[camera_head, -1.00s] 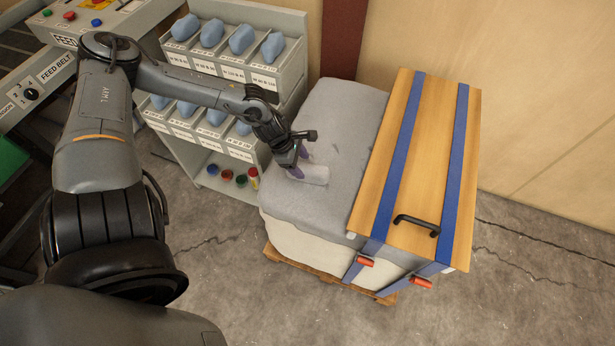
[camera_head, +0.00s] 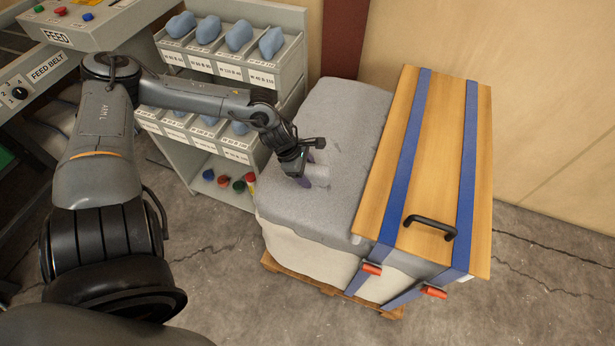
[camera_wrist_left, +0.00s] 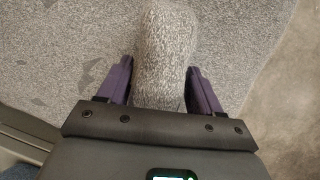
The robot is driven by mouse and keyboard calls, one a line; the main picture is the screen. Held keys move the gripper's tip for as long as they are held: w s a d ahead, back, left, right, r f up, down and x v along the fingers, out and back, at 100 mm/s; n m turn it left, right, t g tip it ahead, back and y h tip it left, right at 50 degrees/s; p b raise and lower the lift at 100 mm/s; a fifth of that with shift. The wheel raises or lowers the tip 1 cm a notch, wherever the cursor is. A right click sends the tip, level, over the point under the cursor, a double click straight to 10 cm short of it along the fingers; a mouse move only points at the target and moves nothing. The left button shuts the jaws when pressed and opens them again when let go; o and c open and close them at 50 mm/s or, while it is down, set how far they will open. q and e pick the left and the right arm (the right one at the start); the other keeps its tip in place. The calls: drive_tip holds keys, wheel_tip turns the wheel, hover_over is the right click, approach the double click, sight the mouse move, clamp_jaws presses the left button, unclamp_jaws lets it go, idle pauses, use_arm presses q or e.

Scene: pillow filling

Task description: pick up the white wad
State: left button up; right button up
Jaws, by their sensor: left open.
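In the left wrist view the wad (camera_wrist_left: 166,45) looks fuzzy and light grey and stretches up from between the fingers. My left gripper (camera_head: 309,169) is open, its purple fingers pointing down at the bale top around the near end of the wad. In the left wrist view one finger of the gripper (camera_wrist_left: 158,84) is on each side of the wad, with a small gap visible. My right gripper is not in view.
A wooden board (camera_head: 432,150) with blue straps and a black handle covers the bale's right part. A grey rack (camera_head: 262,100) with blue lumps in labelled bins stands behind my left arm. Bare concrete floor (camera_head: 235,270) lies in front.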

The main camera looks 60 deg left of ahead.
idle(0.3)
use_arm(q)
drive_tip(key=c, duration=0.8)
drive_tip(key=shift+r, duration=0.1)
